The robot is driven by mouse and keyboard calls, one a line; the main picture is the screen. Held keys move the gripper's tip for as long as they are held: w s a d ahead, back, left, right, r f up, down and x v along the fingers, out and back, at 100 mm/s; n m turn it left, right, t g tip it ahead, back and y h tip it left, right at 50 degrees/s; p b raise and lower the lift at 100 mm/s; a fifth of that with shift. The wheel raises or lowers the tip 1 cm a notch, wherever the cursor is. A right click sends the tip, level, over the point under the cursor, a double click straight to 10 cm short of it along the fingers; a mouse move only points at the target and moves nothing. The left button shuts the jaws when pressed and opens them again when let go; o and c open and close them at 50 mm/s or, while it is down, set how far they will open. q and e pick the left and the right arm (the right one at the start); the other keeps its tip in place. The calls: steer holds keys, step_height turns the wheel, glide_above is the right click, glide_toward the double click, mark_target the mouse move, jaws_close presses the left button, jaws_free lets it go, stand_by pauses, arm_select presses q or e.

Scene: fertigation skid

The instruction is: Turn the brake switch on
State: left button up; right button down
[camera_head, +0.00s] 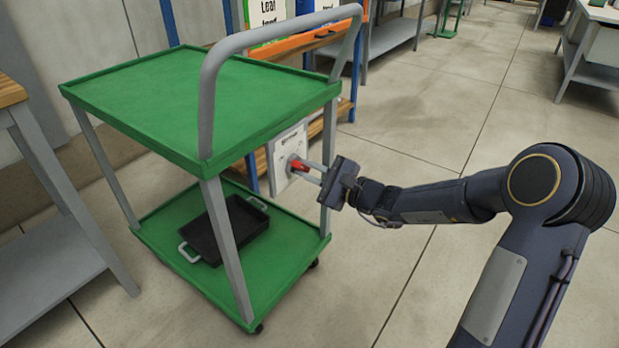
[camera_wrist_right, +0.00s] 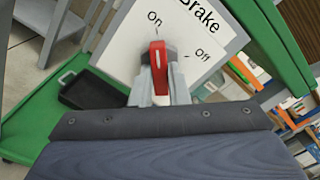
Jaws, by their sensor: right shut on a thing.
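The brake switch is a red lever (camera_wrist_right: 158,60) on a white panel (camera_wrist_right: 120,50) marked "Brake", "On" and "Off" in the right wrist view. Its tip points close to the "On" mark and away from "Off". In the head view the red lever (camera_head: 299,165) and the panel (camera_head: 288,143) show at the right side of the green cart (camera_head: 190,100). My right gripper (camera_head: 308,172) reaches in from the right and is shut on the lever; its fingers also show in the right wrist view (camera_wrist_right: 160,88). My left gripper is not in view.
A black tray with pale handles (camera_head: 224,230) sits on the cart's lower shelf. A grey handrail (camera_head: 208,100) rises over the cart. A workbench (camera_head: 50,250) stands at the left. Open floor (camera_head: 410,130) lies to the right.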

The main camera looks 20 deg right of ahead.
stand_by(0.3)
steer(key=c, duration=1.4)
jaws_free()
steer(key=p+v, duration=0.1)
steer(key=v, duration=0.6)
steer(key=shift+s+d+p, duration=0.25)
steer(key=shift+s+p, duration=0.1)
steer(key=shift+p, duration=0.05)
